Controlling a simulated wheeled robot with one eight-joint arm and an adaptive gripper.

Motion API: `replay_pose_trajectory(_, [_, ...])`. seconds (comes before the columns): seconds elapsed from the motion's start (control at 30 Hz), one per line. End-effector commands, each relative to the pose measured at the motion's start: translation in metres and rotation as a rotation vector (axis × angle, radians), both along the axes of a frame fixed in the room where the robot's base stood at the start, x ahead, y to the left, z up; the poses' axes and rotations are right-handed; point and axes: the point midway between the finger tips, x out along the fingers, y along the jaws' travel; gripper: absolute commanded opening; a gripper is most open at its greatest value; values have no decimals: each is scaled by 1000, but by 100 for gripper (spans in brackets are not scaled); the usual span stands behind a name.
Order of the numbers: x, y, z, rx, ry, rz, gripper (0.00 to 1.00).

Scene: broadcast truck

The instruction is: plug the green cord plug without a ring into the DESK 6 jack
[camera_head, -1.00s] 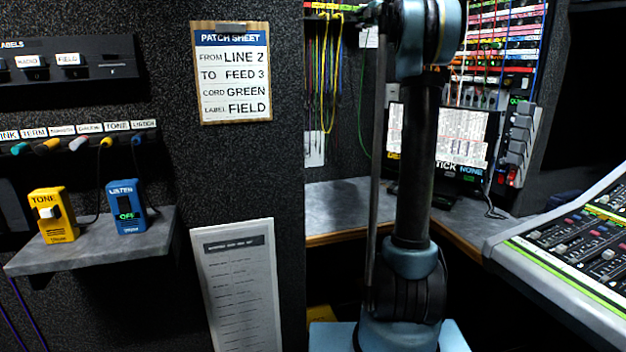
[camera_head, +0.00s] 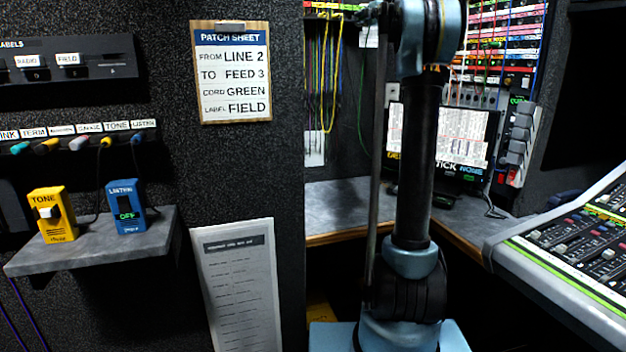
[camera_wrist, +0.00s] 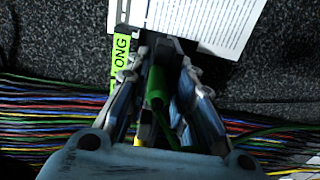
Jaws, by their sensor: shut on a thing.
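In the wrist view my gripper (camera_wrist: 168,70) is shut on a green cord plug (camera_wrist: 157,85). The plug has a green body, and its green cord trails back toward the palm. A dark block lies at the fingertips by the plug's front end, and I cannot tell whether the plug touches it. I cannot make out from here whether the plug has a ring. The DESK 6 jack cannot be picked out in either view. In the head view my gripper is out of sight behind my arm.
Many coloured cords (camera_wrist: 50,115) run across the wrist view below a printed white sheet (camera_wrist: 205,22). A green label (camera_wrist: 121,50) stands beside the left finger. In the head view a jack rack (camera_head: 505,40), a screen (camera_head: 465,138) and a mixing desk (camera_head: 575,235) stand at right.

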Motion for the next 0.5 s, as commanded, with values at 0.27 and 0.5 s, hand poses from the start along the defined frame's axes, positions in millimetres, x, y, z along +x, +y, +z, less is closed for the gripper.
replay_pose_trajectory(0.27, [1,-1,4,8,-2,-3,33])
replay_pose_trajectory(0.5, [1,0,2,5,0,-2,67])
